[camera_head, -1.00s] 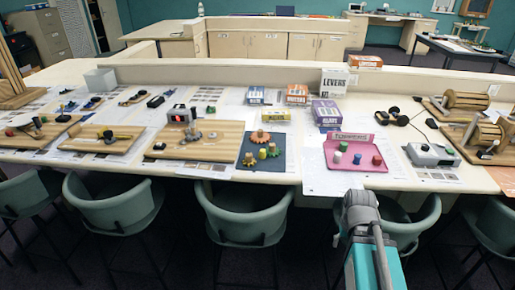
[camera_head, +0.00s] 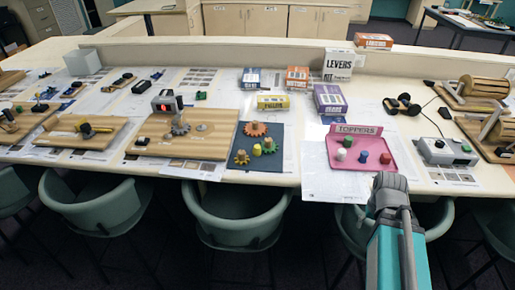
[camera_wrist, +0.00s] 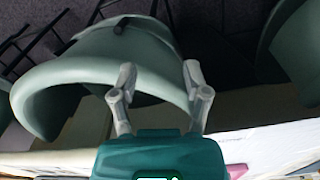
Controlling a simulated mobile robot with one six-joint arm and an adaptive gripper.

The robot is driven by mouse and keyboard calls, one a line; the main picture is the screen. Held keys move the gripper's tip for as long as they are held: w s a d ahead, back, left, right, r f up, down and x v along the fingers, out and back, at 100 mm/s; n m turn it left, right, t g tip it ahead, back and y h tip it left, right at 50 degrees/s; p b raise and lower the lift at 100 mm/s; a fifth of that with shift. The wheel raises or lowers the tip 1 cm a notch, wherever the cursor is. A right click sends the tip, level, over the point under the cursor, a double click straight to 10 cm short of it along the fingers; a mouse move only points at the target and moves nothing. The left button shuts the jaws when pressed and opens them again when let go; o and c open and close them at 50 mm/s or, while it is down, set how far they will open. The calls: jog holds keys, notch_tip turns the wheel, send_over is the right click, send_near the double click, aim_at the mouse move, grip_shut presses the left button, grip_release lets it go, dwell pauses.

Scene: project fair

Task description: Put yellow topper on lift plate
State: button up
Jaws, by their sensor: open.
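A pink TOPPERS tray (camera_head: 372,165) on the table holds a white topper (camera_head: 341,154), a green topper (camera_head: 347,142), a blue topper (camera_head: 363,157) and a red topper (camera_head: 385,158). No yellow one shows in it. I cannot tell for sure which thing is the lift plate; a wooden board (camera_head: 215,147) bears a grey gear and a flat metal disc (camera_head: 201,127). My gripper (camera_wrist: 158,74) is open and empty, in front of the tray and short of the table.
Green chairs (camera_head: 235,215) line the table's front edge; one shows close below my gripper in the wrist view (camera_wrist: 100,70). Boxes (camera_head: 329,99) stand behind the mat and tray. A grey control box (camera_head: 446,151) lies right of the tray.

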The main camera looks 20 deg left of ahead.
jog(key=shift+d, duration=0.15)
jog(key=w+a+r+n+p, duration=0.2)
jog(key=w+a+r+p, duration=0.1)
jog(key=w+a, duration=0.1)
jog(key=w+a+r+n+p, duration=0.2)
jog(key=w+a+r+p, duration=0.1)
jog(key=a, duration=0.3)
jog(key=w+a+r+n+p, duration=0.3)
jog(key=w+a+r+p, duration=0.1)
jog(key=a, duration=0.1)
jog(key=shift+w+a, duration=0.25)
jog(key=shift+w, duration=0.1)
jog(key=w+a+r+n+p, duration=0.1)
jog(key=a+r+n+p, duration=0.2)
jog(key=a, duration=0.6)
jog(key=w+a+r+n+p, duration=0.2)
jog(key=a+r+n+p, duration=0.1)
jog(key=a, duration=0.5)
jog(key=w+a+r+n+p, duration=0.1)
jog(key=a+r+n+p, duration=0.2)
jog(key=a, duration=0.6)
jog(key=shift+w+a+r+t+p, duration=0.3)
jog(key=shift+w+r+p, duration=0.05)
jog(key=shift+r+p, duration=0.15)
jog(key=shift+f, duration=0.15)
